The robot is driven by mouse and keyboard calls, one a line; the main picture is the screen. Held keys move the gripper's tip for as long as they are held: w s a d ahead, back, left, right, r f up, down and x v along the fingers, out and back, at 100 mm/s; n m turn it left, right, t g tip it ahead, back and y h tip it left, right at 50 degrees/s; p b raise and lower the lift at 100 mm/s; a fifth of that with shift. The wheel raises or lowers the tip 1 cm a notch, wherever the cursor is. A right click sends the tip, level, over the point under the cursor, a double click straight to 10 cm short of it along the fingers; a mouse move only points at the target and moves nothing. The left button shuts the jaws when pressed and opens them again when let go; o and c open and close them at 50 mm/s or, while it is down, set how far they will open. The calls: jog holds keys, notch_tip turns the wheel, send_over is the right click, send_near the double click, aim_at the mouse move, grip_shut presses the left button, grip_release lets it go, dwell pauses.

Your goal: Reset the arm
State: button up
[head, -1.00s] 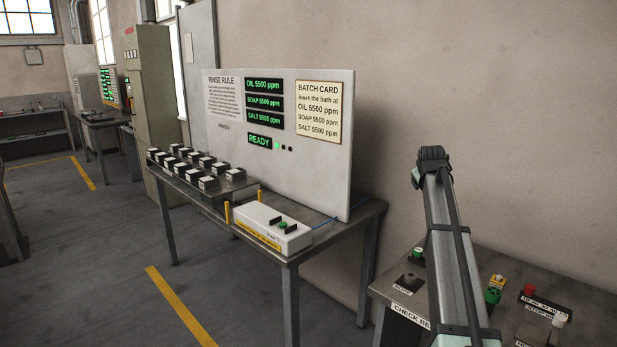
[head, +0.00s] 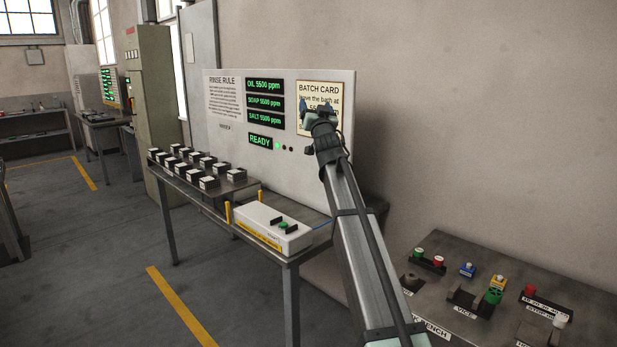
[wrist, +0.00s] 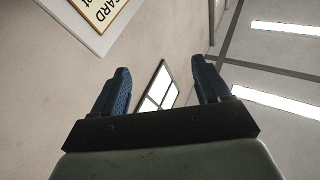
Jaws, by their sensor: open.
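My gripper (head: 316,108) is raised in front of the batch card (head: 318,92) in the head view and covers part of its lower text. In the wrist view its two blue fingers (wrist: 160,88) stand wide apart with nothing between them. Behind them are the wall, a window and ceiling lights. My arm reaches up from the lower right of the head view.
At right, a bench (head: 440,323) holds a vice and coloured parts. The floor at left is clear.

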jog(key=s+d+f+m+g+h, duration=0.1)
jog(key=d+f+g, duration=0.15)
jog(key=f, duration=1.65)
jog(key=d+f+g+h, duration=0.1)
jog(key=f+g, duration=0.3)
jog(key=f, duration=1.5)
jog(key=s+d+f+g+h, duration=0.15)
jog(key=s+f, duration=0.35)
jog(key=f, duration=0.5)
jog(key=s+d+f+g, duration=0.25)
jog(key=s+f, duration=0.25)
jog(key=f, duration=0.6)
jog(key=s+d+f+g+h, duration=0.1)
jog(key=s+d+f+g, duration=0.2)
jog(key=f, duration=0.7)
jog(key=s+d+f+g, duration=0.2)
jog(key=s+f+g, duration=0.1)
jog(key=s+f, duration=0.85)
jog(key=s+d+f+g, duration=0.1)
jog(key=s+f+g, duration=0.3)
jog(key=s+f, duration=0.8)
jog(key=s+d+f+n+g, duration=0.1)
jog(key=s+f+g, duration=0.2)
jog(key=s, duration=3.5)
jog(key=g+y, duration=0.1)
jog(key=g, duration=0.4)
jog(key=shift+d+f+g, duration=0.15)
jog(key=shift+d+g, duration=0.05)
jog(key=shift+g, duration=0.15)
